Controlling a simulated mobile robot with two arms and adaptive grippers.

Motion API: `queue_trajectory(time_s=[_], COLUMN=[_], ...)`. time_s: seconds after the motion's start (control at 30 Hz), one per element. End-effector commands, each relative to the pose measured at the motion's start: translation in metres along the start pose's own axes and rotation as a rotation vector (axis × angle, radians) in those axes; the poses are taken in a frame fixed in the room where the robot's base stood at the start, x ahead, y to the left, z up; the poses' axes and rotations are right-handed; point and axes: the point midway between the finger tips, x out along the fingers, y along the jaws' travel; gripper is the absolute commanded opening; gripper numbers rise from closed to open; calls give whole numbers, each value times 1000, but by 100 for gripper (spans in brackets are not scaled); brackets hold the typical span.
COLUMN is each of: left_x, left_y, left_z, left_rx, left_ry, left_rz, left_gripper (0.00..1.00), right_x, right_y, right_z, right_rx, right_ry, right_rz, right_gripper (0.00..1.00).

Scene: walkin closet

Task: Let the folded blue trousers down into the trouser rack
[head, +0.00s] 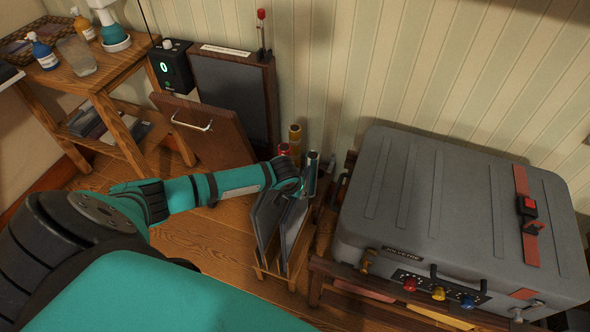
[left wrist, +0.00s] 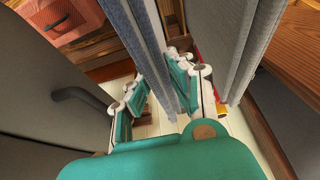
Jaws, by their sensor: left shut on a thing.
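My left gripper (head: 291,186) is at the wooden trouser rack (head: 272,274), over its upper part. In the left wrist view its two teal fingers (left wrist: 160,88) close from both sides on the folded blue trousers (left wrist: 152,48), which look blue-grey and hang as a narrow upright fold. In the head view the trousers (head: 293,225) hang within the rack's outline. A second grey folded piece (head: 268,216) hangs beside them, and shows right of them in the left wrist view (left wrist: 235,50). I cannot tell whether the trousers rest on the rack. My right gripper is out of view.
A big grey case (head: 400,215) on a wooden stand is close at the right. Coloured tubes (head: 295,137) stand behind the rack. A wooden press with a handled door (head: 205,135) is behind left, near a side table (head: 110,75). Floor left of the rack is clear.

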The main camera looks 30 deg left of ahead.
Motion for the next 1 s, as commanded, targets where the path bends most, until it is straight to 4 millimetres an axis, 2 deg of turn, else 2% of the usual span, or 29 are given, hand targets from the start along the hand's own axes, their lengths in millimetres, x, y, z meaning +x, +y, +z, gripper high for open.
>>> queue_trajectory(time_s=[0.3,0.33,0.5,0.83,1.0], left_x=[0,0,0,-1,-20], left_y=[0,0,0,-1,0], left_z=[-1,-1,-1,1,0], left_rx=[0,0,0,0,0], left_ry=[3,3,2,-1,1], left_rz=[1,1,0,-1,1], left_gripper=[0,23,46,47,47], right_x=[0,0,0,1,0], right_y=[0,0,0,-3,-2], right_z=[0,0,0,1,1], right_rx=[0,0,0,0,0], right_ry=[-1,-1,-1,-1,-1], right_rz=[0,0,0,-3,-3], right_gripper=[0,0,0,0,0])
